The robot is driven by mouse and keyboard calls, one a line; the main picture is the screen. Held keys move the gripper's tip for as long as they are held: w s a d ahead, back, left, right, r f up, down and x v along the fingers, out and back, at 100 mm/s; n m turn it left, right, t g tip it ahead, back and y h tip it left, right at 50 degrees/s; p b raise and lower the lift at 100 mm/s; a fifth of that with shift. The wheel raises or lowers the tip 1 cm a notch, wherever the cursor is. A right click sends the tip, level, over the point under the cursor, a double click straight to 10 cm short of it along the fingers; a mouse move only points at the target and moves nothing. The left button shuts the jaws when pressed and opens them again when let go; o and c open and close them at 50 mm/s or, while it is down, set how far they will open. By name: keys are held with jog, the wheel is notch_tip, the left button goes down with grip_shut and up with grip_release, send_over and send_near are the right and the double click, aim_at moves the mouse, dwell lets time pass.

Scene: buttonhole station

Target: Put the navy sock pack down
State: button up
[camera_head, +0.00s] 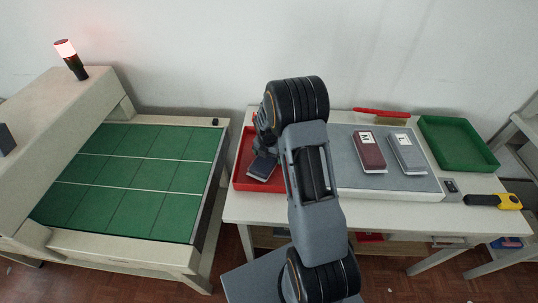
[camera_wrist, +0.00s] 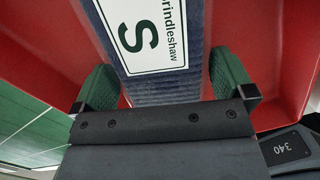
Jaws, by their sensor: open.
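The navy sock pack (camera_head: 263,167) is in the red tray (camera_head: 241,180) at the middle of the head view, partly hidden by my arm. In the wrist view, the pack (camera_wrist: 160,92) shows a white label with "Brindleshaw" and a large S. My gripper (camera_wrist: 164,84) is open, with one green-padded finger on each side of the pack. The red tray floor and walls surround the pack. In the head view my gripper is largely hidden behind my arm.
A maroon M pack (camera_head: 370,155) and a grey L pack (camera_head: 408,155) lie on a grey mat (camera_head: 347,175). An empty green tray (camera_head: 458,145) and a yellow-black tool (camera_head: 493,201) are at right. A machine with a green gridded bed (camera_head: 130,180) stands at left.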

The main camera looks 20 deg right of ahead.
notch_tip(320, 180, up, 12)
jog(key=a, duration=0.1)
jog(key=s+a+r+m+t, duration=0.1)
jog(key=s+a+r+m, duration=0.2)
jog(key=s+m, duration=0.4)
jog(key=s+a+r+m+t, duration=0.1)
jog(key=s+a+r+m, duration=0.2)
jog(key=s+m, duration=0.4)
jog(key=s+a+r+m+t+y, duration=0.1)
jog(key=s+a+r+m, duration=0.2)
jog(key=s+r+m, duration=0.2)
jog(key=shift+s+a+r+m+b, duration=0.15)
jog(key=shift+s+a+m+b, duration=0.2)
jog(key=shift+s+m, duration=2.05)
jog(key=shift+w+m, duration=0.9)
